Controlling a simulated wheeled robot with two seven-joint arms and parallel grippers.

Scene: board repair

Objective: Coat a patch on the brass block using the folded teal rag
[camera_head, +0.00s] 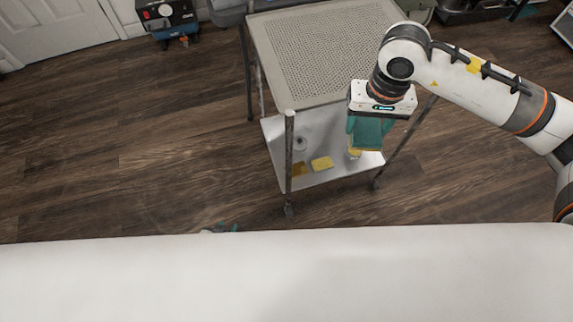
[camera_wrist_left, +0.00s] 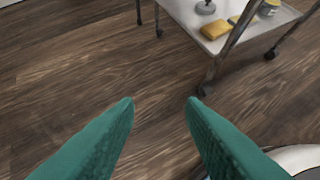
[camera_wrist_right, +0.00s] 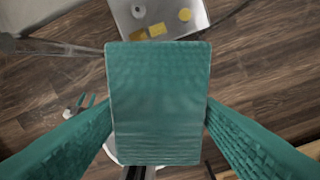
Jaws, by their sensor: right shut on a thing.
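My right gripper (camera_head: 368,128) hangs beside the front right of a metal cart, shut on the folded teal rag (camera_wrist_right: 158,105). The rag is a flat rectangle between both teal fingers in the right wrist view. Two yellow blocks lie on the cart's lower shelf, a brighter one (camera_head: 321,163) and a darker one (camera_head: 300,169). I cannot tell whether either is the brass block.
The cart has a bare perforated top (camera_head: 325,50) and a lower shelf (camera_head: 340,175) with thin legs. A blue-black machine (camera_head: 168,18) stands at the back left. The wooden floor is clear left of the cart.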

